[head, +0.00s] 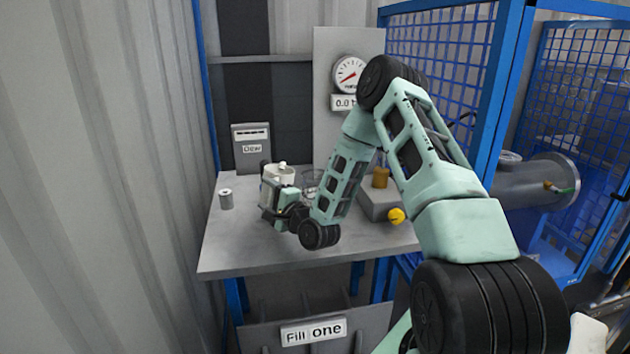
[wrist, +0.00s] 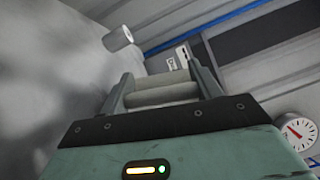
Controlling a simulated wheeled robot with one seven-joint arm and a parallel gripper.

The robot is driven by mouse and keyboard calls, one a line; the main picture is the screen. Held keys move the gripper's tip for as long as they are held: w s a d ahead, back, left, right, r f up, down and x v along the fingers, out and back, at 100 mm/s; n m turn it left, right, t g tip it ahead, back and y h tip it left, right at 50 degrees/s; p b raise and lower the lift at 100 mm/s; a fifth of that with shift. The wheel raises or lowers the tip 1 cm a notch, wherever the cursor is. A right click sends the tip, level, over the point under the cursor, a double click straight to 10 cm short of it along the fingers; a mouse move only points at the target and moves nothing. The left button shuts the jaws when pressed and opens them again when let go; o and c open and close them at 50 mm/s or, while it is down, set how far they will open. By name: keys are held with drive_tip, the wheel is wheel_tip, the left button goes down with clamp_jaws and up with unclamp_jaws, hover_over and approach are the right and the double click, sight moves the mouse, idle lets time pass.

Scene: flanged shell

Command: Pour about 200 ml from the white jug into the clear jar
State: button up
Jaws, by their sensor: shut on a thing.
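The white jug (head: 278,173) is in the head view, over the left part of the table, with its pale top showing above my gripper. My gripper (head: 268,193) is shut on it. In the wrist view, my gripper (wrist: 163,85) has its two fingers on either side of a pale rounded part of the jug (wrist: 160,94). The rest of the jug is hidden there. A faint see-through shape, which looks like the clear jar (head: 311,178), stands just right of the jug, partly hidden by my arm. I cannot tell the liquid level in either.
A grey cylinder (head: 226,199) stands at the table's left; it also shows in the wrist view (wrist: 118,38). A grey labelled box (head: 251,148) is behind. The table's (head: 250,256) front is clear.

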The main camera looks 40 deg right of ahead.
drive_tip(key=shift+w+a+f+n+g+b, duration=0.2)
drive_tip(key=shift+a+f+n, duration=0.1)
drive_tip(key=shift+f+n, duration=0.25)
drive_tip(key=shift+w+a+f+n+g+b, duration=0.1)
drive_tip(key=shift+a+f+n+g, duration=0.15)
drive_tip(key=shift+f+n, duration=0.3)
drive_tip(key=shift+r, duration=0.2)
